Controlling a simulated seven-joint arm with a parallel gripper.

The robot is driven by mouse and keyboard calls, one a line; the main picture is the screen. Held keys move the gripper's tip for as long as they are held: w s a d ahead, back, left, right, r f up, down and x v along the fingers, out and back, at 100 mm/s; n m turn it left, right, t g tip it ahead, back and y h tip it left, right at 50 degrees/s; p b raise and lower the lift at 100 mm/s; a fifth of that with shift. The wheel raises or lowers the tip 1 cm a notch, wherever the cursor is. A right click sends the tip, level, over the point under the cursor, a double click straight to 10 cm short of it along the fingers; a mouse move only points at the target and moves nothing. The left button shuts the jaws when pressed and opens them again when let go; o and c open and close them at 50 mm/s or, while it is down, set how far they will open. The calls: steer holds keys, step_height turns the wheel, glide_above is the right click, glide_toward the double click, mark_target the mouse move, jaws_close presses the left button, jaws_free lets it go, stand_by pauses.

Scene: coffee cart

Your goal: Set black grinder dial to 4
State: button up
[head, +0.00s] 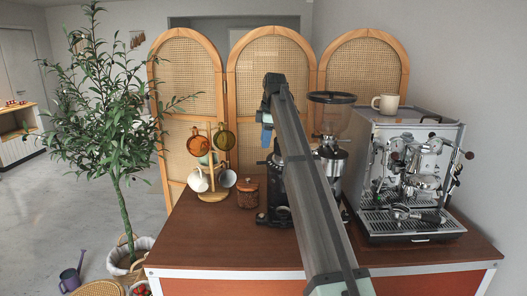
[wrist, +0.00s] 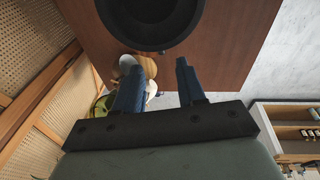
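A black grinder (head: 275,200) stands on the cart, mostly hidden behind my arm. Its dial and any numbers on it cannot be made out in either view. My gripper (head: 267,132) is raised above that grinder's place, at the far end of my arm. In the wrist view my gripper (wrist: 158,82) has its two blue fingers spread apart with nothing held between them. A dark round shape (wrist: 150,20), seen from above, lies just beyond the fingertips; it looks like a grinder top, but I cannot tell which grinder's.
A silver grinder with a clear hopper (head: 332,112) stands right of my arm. The espresso machine (head: 415,170) with a cream mug (head: 386,104) is farther right. A mug tree (head: 212,170) and a lidded jar (head: 248,192) stand left. The cart's front left top (head: 215,240) is clear.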

steer(key=r, duration=0.5)
steer(key=shift+s+d+r, duration=0.2)
steer(key=shift+s+d, duration=0.15)
steer(key=shift+d, duration=0.05)
